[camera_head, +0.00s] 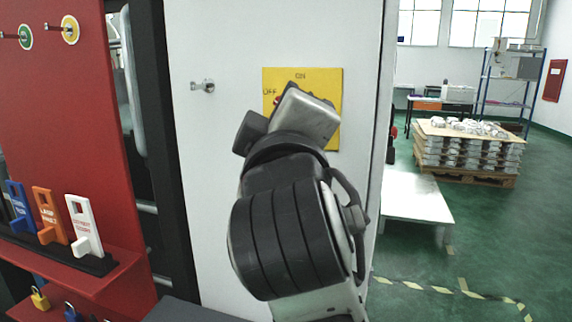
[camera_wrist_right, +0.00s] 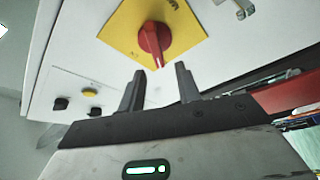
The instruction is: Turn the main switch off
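The main switch is a red rotary knob (camera_wrist_right: 153,40) on a yellow plate (camera_wrist_right: 124,30) on a pale cabinet face. In the wrist view its ridge, with a light line, points down the picture, toward the gap between my fingers. In the head view the yellow plate (camera_head: 329,84) shows "ON" at the top and "OFF" at the upper left; only a bit of red shows beside my right arm, so the knob is mostly hidden. My right gripper (camera_wrist_right: 161,77) is open and empty, its fingertips just short of the knob. My left gripper is not in view.
A small metal latch (camera_head: 204,86) sticks out left of the plate. A red board (camera_head: 60,130) with tags and padlocks stands at the left. Small buttons (camera_wrist_right: 90,93) show on the cabinet in the wrist view. A pallet of castings (camera_head: 465,150) and a low platform (camera_head: 413,200) are at the right.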

